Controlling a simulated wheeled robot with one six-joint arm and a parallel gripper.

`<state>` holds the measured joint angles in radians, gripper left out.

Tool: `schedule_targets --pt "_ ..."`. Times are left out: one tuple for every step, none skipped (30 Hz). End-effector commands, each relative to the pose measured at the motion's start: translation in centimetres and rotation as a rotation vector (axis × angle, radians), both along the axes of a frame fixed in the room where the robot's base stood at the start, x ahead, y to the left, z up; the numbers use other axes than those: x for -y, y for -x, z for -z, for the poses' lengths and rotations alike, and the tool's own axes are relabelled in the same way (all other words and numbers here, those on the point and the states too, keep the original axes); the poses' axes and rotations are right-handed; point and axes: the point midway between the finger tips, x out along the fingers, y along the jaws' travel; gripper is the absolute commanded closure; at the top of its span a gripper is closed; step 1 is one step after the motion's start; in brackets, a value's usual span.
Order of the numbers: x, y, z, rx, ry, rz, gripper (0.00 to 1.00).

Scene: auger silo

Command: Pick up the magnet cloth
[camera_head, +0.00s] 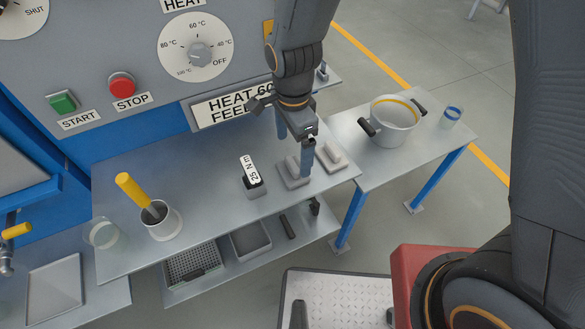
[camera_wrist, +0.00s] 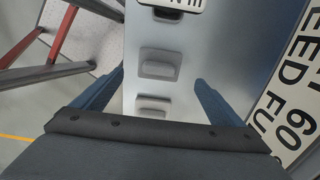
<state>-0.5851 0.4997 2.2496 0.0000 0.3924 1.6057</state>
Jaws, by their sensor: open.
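Two light grey pads on small grey bases lie on the steel bench, a left pad (camera_head: 293,172) and a right pad (camera_head: 330,158). In the wrist view the left pad (camera_wrist: 157,65) is between the finger lines, and the right pad (camera_wrist: 152,106) is nearer the gripper body. No label shows which is the magnet cloth. My gripper (camera_head: 294,157) is open and empty, pointing down above the left pad. Its two blue fingers also show in the wrist view (camera_wrist: 158,79), one on either side of the pads. The gap above the bench is hard to judge.
A block labelled 25 N m (camera_head: 254,182) stands left of the pads. A white cup (camera_head: 161,221) with a yellow-handled tool and a glass (camera_head: 101,233) are farther left. A pot (camera_head: 393,122) stands on the right table. The control panel (camera_head: 150,70) rises behind the bench.

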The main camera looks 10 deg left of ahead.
Motion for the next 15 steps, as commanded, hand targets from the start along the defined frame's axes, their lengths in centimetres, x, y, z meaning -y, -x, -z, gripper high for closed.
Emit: schedule_targets --pt "0.0 0.1 0.5 -0.003 0.002 0.002 0.08" --pt "0.0 0.1 0.7 -0.003 0.002 0.003 0.08" --pt "0.0 0.1 1.1 -0.002 0.001 0.003 0.08" --pt "0.0 0.1 1.4 -0.003 0.002 0.002 0.08" --pt "0.0 0.1 1.6 -0.003 0.002 0.002 0.08" --pt "0.0 0.1 1.9 -0.002 0.001 0.002 0.08" --pt "0.0 0.0 2.1 -0.001 0.001 0.002 0.08" --pt "0.0 0.1 2.3 -0.001 0.001 0.002 0.08" --pt "0.0 0.1 2.5 -0.002 0.001 0.001 0.08" --pt "0.0 0.1 2.6 -0.002 0.001 0.001 0.08" --pt "0.0 0.1 2.8 -0.002 0.001 0.001 0.08" --pt "0.0 0.2 3.2 -0.002 0.001 0.001 0.08" --pt "0.0 0.2 3.5 -0.003 0.002 0.001 0.08" --pt "0.0 0.3 3.8 -0.003 0.002 0.001 0.08" --pt "0.0 0.3 4.3 -0.003 0.002 0.001 0.08"
